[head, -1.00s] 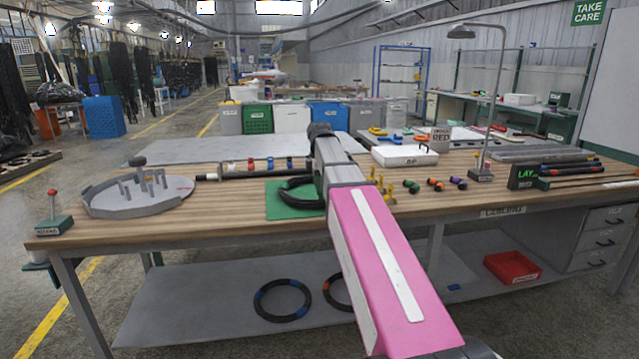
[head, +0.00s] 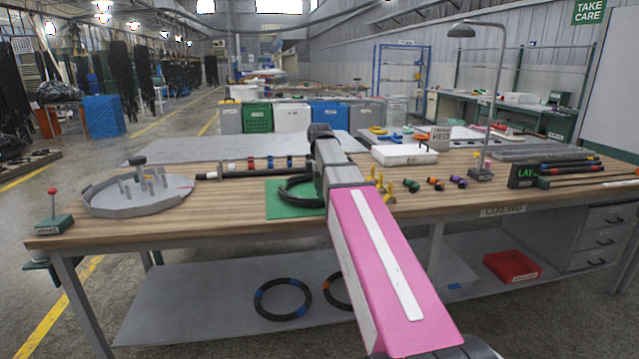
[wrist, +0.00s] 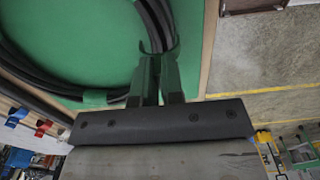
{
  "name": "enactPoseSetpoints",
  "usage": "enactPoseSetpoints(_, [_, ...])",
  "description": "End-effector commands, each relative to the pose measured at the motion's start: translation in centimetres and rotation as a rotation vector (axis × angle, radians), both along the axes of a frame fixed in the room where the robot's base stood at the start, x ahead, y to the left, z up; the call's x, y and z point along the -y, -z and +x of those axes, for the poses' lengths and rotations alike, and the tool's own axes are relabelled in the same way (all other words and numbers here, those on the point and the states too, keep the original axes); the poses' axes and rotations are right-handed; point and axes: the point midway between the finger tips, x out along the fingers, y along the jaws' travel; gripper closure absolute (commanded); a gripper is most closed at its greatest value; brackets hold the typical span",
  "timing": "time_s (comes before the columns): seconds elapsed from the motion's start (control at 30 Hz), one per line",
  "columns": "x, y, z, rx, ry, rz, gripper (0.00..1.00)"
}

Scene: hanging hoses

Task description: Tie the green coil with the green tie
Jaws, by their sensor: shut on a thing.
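The black hose coil (head: 290,193) lies on the green mat (head: 285,211) on the workbench, partly hidden behind my arm. In the wrist view the coil (wrist: 40,75) curves over the mat, with a green band (wrist: 100,97) on its lower stretch. My gripper (wrist: 158,62) points at the coil's side, its fingers close together. The green tie (wrist: 174,48) shows at the fingertips against the hose, and the gripper is shut on it. The tie curves along part of the hose; whether it goes fully around is hidden.
Green, orange and purple pieces (head: 434,184) lie right of my arm, beside a yellow pegged stand (head: 380,182). A grey round pegged fixture (head: 140,194) stands left. A white box (head: 404,155) and lamp (head: 480,174) are behind.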

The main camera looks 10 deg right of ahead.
Motion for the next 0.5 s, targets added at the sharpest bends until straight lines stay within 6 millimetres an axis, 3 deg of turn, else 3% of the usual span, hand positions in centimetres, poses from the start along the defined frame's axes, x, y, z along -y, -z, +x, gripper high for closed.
enactPoseSetpoints(0.5, [0.0, 1.3, 0.0, 0.001, 0.0, 0.0, 1.0])
